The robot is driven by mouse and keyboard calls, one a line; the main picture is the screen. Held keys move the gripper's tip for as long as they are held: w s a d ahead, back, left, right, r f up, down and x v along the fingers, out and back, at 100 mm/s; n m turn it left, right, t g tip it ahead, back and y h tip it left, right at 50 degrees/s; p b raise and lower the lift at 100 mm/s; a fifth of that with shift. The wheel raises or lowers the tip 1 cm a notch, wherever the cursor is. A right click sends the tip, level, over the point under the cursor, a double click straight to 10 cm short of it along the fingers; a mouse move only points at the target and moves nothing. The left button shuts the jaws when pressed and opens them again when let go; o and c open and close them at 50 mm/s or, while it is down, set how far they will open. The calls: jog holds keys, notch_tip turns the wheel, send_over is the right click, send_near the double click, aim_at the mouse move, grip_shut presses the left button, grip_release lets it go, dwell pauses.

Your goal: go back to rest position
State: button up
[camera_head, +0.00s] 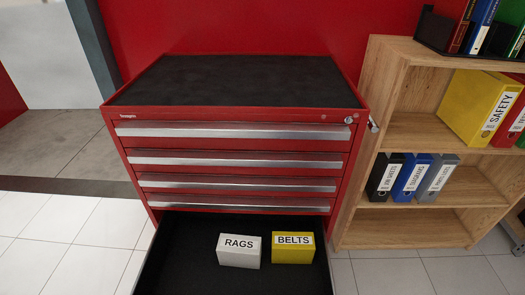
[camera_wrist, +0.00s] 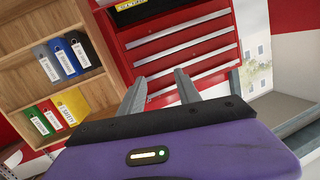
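My gripper (camera_wrist: 160,90) shows only in the wrist view. Its two grey fingers stand apart with nothing between them, so it is open and empty. It is clear of the red tool cabinet (camera_wrist: 185,35), which appears upside down beyond the fingers. My gripper and arm are not in the head view. There, the red cabinet (camera_head: 235,130) stands in the middle with its bottom drawer (camera_head: 185,250) pulled open. A white RAGS box (camera_head: 239,252) and a yellow BELTS box (camera_head: 293,248) sit side by side in that drawer.
The cabinet's upper drawers are shut and its black top (camera_head: 235,80) is bare. A wooden shelf (camera_head: 400,75) with binders stands close on the right. White tiled floor (camera_head: 60,235) is clear on the left. A red wall rises behind.

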jog(key=s+d+r+g+h, duration=0.1)
jog(key=s+d+r+h, duration=0.2)
jog(key=s+d, duration=0.25)
notch_tip(320, 180, up, 13)
jog(key=p, duration=1.3)
jog(key=shift+w+d+f+m, duration=0.15)
jog(key=shift+w+d+m, duration=0.1)
jog(key=shift+m, duration=0.15)
jog(key=shift+s, duration=0.1)
